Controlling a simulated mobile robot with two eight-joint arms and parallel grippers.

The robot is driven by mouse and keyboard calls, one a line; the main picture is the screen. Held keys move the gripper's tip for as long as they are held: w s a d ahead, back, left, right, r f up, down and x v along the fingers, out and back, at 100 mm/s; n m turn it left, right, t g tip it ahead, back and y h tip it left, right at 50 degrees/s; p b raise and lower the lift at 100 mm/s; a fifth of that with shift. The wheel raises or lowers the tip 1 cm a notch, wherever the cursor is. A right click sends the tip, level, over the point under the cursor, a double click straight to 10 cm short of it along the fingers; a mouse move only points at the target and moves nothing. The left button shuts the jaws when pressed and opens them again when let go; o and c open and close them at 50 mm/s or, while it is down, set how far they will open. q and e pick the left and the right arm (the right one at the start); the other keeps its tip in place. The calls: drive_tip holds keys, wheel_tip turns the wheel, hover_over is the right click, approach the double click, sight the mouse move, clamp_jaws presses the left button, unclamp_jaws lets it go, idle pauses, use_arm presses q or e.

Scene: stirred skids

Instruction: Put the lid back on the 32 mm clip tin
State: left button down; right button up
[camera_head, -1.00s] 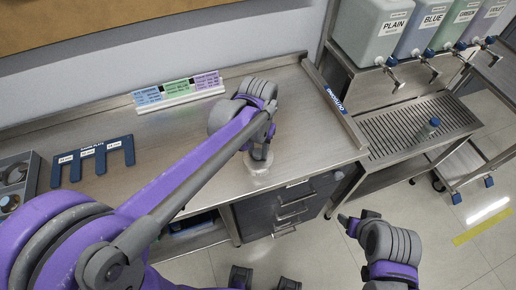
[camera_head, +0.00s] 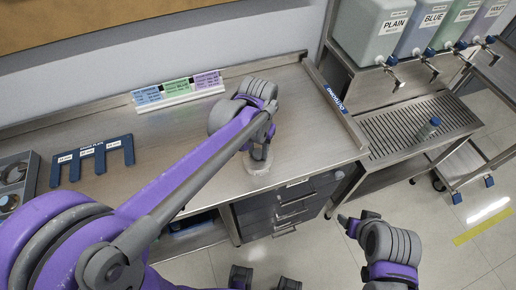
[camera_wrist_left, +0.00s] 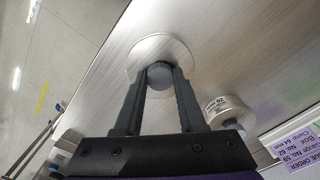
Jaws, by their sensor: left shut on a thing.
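My left gripper (camera_head: 261,153) points down at the front edge of the steel counter. In the left wrist view its fingers (camera_wrist_left: 160,82) are shut on the grey round knob of a pale, shiny disc, the lid (camera_wrist_left: 148,46). The lid also shows below the fingers in the head view (camera_head: 256,169). I cannot tell whether a tin is under it. A round pale tin (camera_wrist_left: 226,105) with a small label stands beside it in the left wrist view; the label is too small to read surely. My right gripper (camera_head: 358,221) hangs empty-looking over the floor, its jaws unclear.
A sign rack with coloured cards (camera_head: 178,91) stands at the back of the counter. A blue slotted plate (camera_head: 93,157) and a grey tray of round things (camera_head: 33,181) lie left. Drawers (camera_head: 290,207) are under the front edge. Dispensers (camera_head: 376,35) stand right.

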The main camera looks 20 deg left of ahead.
use_arm(q)
unclamp_jaws()
idle(0.5)
drive_tip(key=shift+r, duration=0.1)
drive_tip(key=shift+r+p, duration=1.85)
drive_tip(key=shift+r, duration=1.55)
use_arm(e)
drive_tip(key=r, duration=0.1)
drive_tip(key=w+r, duration=0.1)
drive_tip(key=r, duration=0.1)
drive_tip(key=w+r, duration=0.1)
drive_tip(key=r, duration=0.1)
drive_tip(key=shift+w+r, duration=0.1)
use_arm(q)
clamp_jaws()
drive_tip(key=shift+f, duration=0.25)
use_arm(e)
drive_tip(key=shift+f, duration=0.2)
